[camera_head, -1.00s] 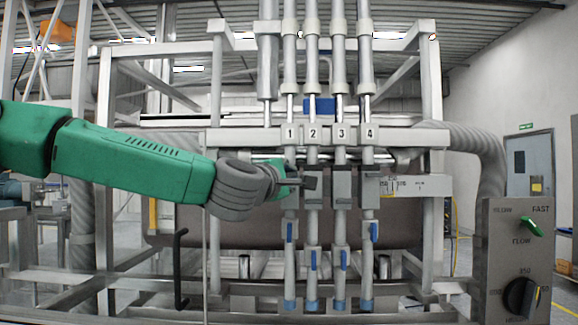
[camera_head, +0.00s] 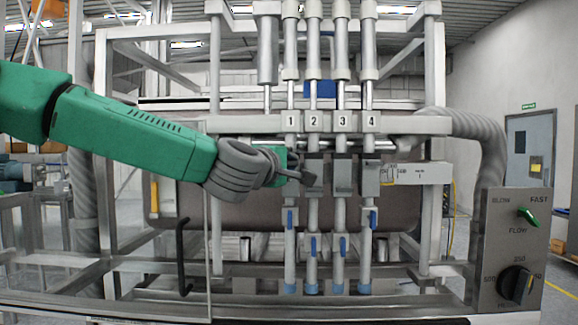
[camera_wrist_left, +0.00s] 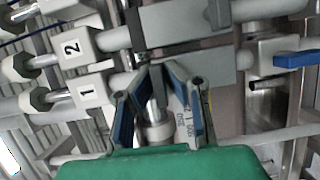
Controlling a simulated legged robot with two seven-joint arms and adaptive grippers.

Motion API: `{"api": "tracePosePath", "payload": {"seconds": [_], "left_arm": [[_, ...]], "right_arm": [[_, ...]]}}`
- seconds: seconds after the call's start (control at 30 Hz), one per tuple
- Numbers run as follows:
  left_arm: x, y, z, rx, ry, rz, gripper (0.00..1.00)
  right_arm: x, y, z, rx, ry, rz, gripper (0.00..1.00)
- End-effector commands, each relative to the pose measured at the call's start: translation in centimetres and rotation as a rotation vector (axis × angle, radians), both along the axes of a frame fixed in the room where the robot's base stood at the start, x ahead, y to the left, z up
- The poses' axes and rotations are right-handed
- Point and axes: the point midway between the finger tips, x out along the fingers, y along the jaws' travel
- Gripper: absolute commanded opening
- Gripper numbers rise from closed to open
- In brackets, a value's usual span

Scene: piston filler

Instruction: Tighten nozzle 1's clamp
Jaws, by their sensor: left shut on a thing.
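Nozzle 1 (camera_head: 290,250) is the leftmost upright tube under the plate marked 1 (camera_head: 290,121); that plate also shows in the left wrist view (camera_wrist_left: 85,92). Its clamp is mostly hidden behind my left gripper (camera_head: 304,177) in the head view. In the left wrist view a grey clamp block (camera_wrist_left: 205,68) lies just beyond the fingers. My left gripper (camera_wrist_left: 160,82) is shut on a part of nozzle 1's clamp at the front; the gripped part is small and mostly hidden between the fingers. My right gripper is not in view.
The clamps of nozzle 3 (camera_head: 343,176) and nozzle 4 (camera_head: 371,178) stand close to the right. Blue valve handles (camera_head: 290,220) hang below the clamps. A control box (camera_head: 512,240) stands at the front right. A black handle (camera_head: 182,255) is at the lower left.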

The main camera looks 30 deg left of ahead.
Motion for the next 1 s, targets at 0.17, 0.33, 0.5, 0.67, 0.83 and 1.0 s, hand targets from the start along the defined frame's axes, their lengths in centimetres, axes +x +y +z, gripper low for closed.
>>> {"api": "tracePosePath", "payload": {"seconds": [0.17, 0.33, 0.5, 0.67, 0.83, 1.0], "left_arm": [[0.0, -0.3, -0.7, 0.001, 0.013, -0.009, 0.29], [0.0, 0.0, -0.5, -0.001, 0.009, -0.006, 0.29], [-0.8, 0.1, -0.5, -0.004, 0.007, -0.006, 0.29], [-3.4, -0.4, -0.5, -0.006, 0.007, -0.009, 0.29], [-5.4, -0.8, -0.6, -0.013, 0.008, -0.01, 0.29], [-8.6, -1.5, -0.5, -0.007, 0.009, -0.011, 0.29]], "right_arm": [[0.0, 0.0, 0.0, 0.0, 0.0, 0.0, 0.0], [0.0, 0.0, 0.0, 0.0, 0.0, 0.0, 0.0], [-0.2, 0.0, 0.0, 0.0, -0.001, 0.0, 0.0], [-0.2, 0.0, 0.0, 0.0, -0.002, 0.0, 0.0], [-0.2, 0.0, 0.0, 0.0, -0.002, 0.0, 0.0], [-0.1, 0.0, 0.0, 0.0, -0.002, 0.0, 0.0]]}}
